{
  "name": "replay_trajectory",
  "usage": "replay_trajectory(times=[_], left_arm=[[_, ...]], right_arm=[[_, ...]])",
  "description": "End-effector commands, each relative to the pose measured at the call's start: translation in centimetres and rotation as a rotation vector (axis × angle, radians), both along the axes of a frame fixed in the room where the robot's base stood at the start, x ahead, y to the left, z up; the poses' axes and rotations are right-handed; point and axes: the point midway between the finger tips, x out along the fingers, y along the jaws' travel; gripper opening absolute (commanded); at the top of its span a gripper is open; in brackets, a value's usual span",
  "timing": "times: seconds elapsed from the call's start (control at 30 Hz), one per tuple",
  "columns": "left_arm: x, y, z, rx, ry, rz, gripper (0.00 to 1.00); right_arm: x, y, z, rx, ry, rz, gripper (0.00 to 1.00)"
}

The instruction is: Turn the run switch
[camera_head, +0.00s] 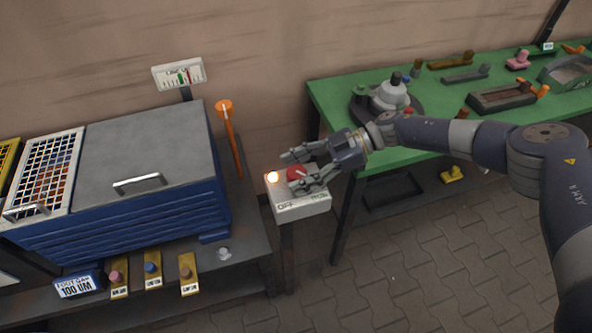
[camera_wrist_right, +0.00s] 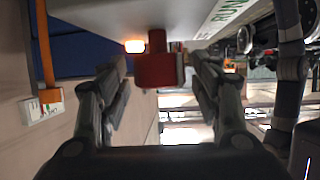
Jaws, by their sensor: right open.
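The run switch is a red knob (camera_head: 297,173) on top of a pale box (camera_head: 302,207) on a post, with "OFF" lettering on its front edge. In the right wrist view the red knob (camera_wrist_right: 159,62) stands between my open fingers, near the tips. My right gripper (camera_head: 304,170) is open, with a finger on either side of the knob; I cannot tell whether either touches it. An orange lamp (camera_head: 273,177) glows on the box beside the knob and also shows in the right wrist view (camera_wrist_right: 134,46). My left gripper is not in view.
A blue machine with a grey lid (camera_head: 145,150) stands left of the box. An orange lever (camera_head: 229,135) and a gauge (camera_head: 179,74) rise behind it. A green table (camera_head: 330,98) with several parts is at right. Paved floor (camera_head: 400,265) in front is clear.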

Motion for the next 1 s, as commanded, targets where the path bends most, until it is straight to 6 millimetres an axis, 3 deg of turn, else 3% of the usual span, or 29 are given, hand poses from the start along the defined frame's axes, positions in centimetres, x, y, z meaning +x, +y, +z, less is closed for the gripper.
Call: replay_trajectory(times=[0.5, 0.7, 1.0], left_arm=[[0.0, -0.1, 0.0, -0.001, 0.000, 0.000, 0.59], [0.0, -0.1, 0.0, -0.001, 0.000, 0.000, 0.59], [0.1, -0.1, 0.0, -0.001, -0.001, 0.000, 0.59]], right_arm=[[2.3, -8.7, 3.8, 0.000, -0.002, -0.002, 0.59], [2.6, -10.1, 4.4, 0.000, -0.001, -0.001, 0.59], [2.6, -10.2, 4.5, 0.000, -0.001, 0.000, 0.59]])
